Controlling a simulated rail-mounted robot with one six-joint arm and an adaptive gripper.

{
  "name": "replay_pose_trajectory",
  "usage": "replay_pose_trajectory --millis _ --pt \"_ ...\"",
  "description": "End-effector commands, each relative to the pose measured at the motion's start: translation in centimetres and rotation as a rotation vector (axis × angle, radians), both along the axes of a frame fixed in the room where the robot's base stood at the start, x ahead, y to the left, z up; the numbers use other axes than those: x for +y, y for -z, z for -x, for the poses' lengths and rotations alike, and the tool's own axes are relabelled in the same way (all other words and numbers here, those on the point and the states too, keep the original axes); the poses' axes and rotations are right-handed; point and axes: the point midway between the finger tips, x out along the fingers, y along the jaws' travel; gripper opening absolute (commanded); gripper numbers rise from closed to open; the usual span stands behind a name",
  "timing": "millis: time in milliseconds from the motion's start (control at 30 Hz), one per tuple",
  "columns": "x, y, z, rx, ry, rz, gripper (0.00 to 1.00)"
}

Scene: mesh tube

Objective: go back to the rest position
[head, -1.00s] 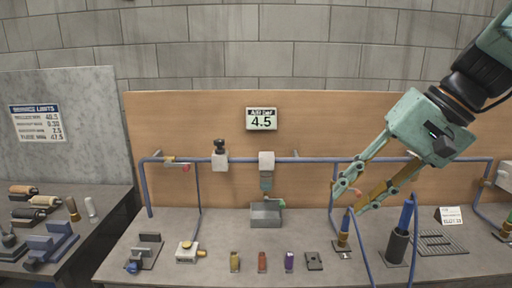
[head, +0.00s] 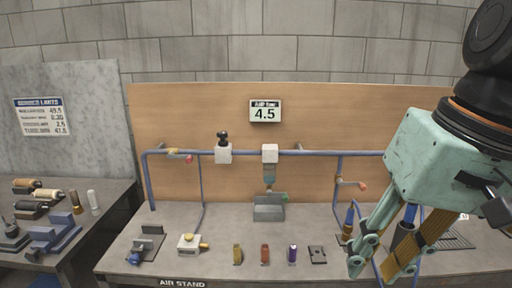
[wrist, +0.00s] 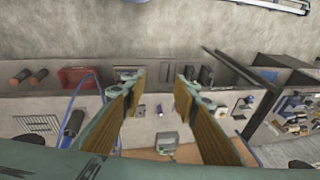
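My gripper (head: 372,266) is at the right of the head view, above the right part of the bench, with its fingers pointing down and to the left. In the wrist view my gripper (wrist: 160,82) has its two fingers well apart with nothing between them. It is open and empty. The bench (head: 330,212) lies below it. The gripper and arm hide part of the bench's right side, including part of a dark cylinder (head: 404,238) with a blue top.
A blue pipe (head: 315,153) runs along the wooden back panel under a 4.5 display (head: 265,111). Small yellow (head: 238,254), red (head: 265,255) and purple (head: 292,254) pieces stand in front. A side table (head: 110,200) is at left.

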Motion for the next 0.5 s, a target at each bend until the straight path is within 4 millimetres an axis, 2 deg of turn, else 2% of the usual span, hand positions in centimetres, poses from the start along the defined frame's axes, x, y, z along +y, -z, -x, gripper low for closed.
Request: replay_pose_trajectory --millis 200,500 --pt "-0.6 1.7 2.9 -0.04 -0.026 0.073 0.28" --pt "-1.7 3.5 6.0 -0.099 -0.055 0.162 0.28"
